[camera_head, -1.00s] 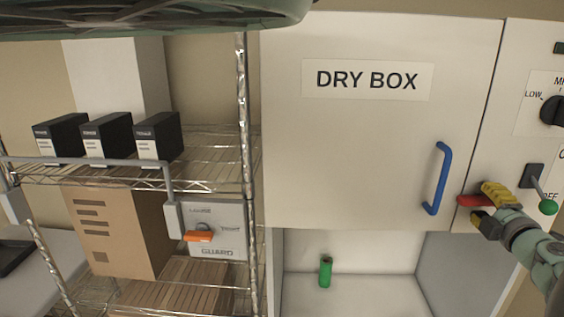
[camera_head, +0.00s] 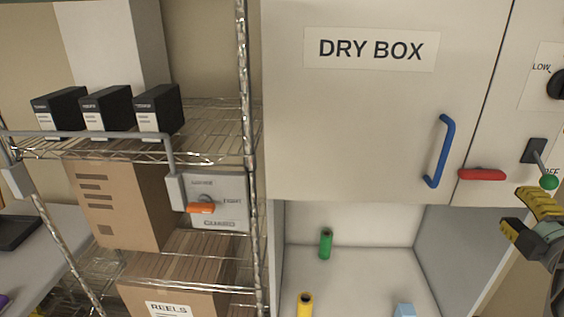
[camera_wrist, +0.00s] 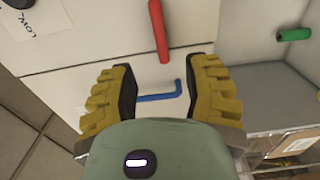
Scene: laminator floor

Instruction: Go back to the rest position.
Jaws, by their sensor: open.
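My gripper (camera_head: 530,221) is at the right edge of the head view, with yellow padded fingers apart and nothing between them. It is below and to the right of the red handle (camera_head: 482,174), with a visible gap. In the wrist view my gripper (camera_wrist: 168,78) also shows open, its two fingers spread. The red handle (camera_wrist: 159,30) and the blue handle (camera_wrist: 160,93) appear beyond the fingers there. Part of my arm is cut off by the right edge of the head view.
The dry box door (camera_head: 370,120) with its blue handle (camera_head: 439,152) looks closed. A green cylinder (camera_head: 326,243), a yellow cylinder (camera_head: 305,305) and a light blue object (camera_head: 404,310) stand below. A lever (camera_head: 536,151) is close above my gripper. A wire shelf (camera_head: 210,135) stands left.

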